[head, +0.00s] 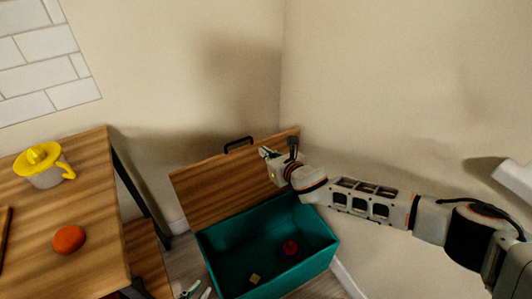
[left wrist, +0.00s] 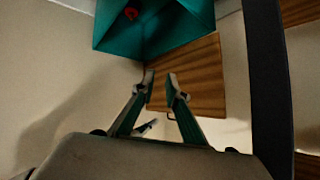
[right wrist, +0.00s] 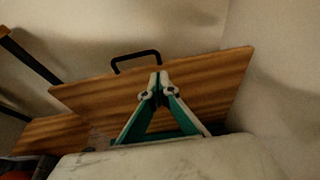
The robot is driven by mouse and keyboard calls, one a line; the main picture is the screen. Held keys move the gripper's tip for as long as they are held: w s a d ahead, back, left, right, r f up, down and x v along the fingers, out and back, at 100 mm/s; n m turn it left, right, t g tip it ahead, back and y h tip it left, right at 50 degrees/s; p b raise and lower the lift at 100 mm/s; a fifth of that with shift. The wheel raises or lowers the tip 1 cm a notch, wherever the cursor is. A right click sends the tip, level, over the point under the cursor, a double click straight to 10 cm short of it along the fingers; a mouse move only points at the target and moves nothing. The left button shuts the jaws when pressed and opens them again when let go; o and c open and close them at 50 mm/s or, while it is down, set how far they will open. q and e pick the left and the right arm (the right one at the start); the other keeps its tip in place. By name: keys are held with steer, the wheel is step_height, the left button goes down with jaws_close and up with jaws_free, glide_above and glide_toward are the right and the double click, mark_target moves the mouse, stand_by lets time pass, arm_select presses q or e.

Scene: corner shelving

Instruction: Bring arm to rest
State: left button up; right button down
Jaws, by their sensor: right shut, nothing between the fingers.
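My right arm comes in from the right in the head view. Its gripper (head: 268,153) is in front of the raised wooden lid of a teal box. In the right wrist view the right gripper's fingertips (right wrist: 159,77) meet, with nothing between them, in front of the lid (right wrist: 200,85). My left gripper (head: 190,292) shows only partly at the bottom edge of the head view, beside the box. In the left wrist view the left gripper's fingertips (left wrist: 160,77) are apart and empty, with the wooden panel behind them.
The teal box (head: 215,258) stands open on the floor, with a red object (head: 289,248) and a small yellow block (head: 255,279) inside. The lid has a black handle (head: 238,143). A wooden table (head: 85,170) at left holds a yellow-topped juicer (head: 42,165) and an orange fruit (head: 68,239).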

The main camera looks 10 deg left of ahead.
steer(key=shift+s+r, duration=0.1)
